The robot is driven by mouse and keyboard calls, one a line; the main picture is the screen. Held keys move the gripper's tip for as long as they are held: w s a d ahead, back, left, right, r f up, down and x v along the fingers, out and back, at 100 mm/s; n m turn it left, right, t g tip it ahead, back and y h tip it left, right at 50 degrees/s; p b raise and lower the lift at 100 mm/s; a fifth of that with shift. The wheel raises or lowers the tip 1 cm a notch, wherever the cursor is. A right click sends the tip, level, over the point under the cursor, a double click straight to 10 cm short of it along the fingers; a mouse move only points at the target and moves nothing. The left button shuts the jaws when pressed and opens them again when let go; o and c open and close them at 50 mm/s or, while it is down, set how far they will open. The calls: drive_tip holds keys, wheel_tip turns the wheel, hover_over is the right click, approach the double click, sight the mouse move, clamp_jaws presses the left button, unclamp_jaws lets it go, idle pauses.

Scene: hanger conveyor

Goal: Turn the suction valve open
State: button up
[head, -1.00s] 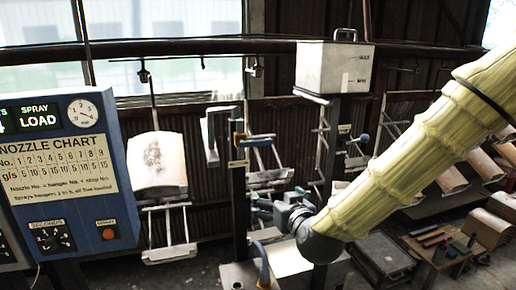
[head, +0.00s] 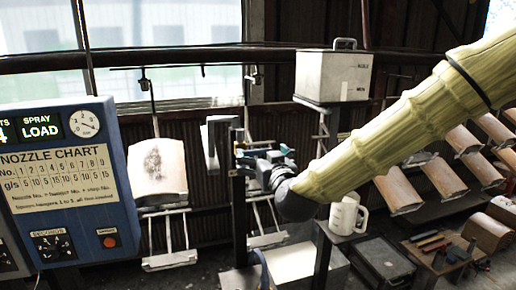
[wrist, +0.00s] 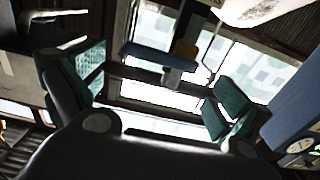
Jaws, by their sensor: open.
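In the wrist view a blue-grey bar with a dark stem, apparently the suction valve's handle (wrist: 150,54), lies crosswise ahead of my fingers, with a small yellow tag near it. My gripper (wrist: 152,92) is open, with one green-padded finger on each side of the picture. The bar shows between and beyond the fingertips; I cannot tell whether they touch it. In the head view my gripper (head: 245,158) is at the upper part of a dark post (head: 240,212) and covers the valve there.
A blue control panel (head: 75,185) with a nozzle chart stands at the left. A pale curved panel (head: 158,170) hangs behind it. A grey box (head: 332,75) stands behind my arm. A white jug (head: 345,216) is below my arm. Tools lie on a bench (head: 440,260) at the right.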

sight(257, 151)
drive_tip(key=shift+p+x, duration=0.5)
drive_tip(key=shift+x, duration=1.4)
drive_tip(key=c, duration=1.3)
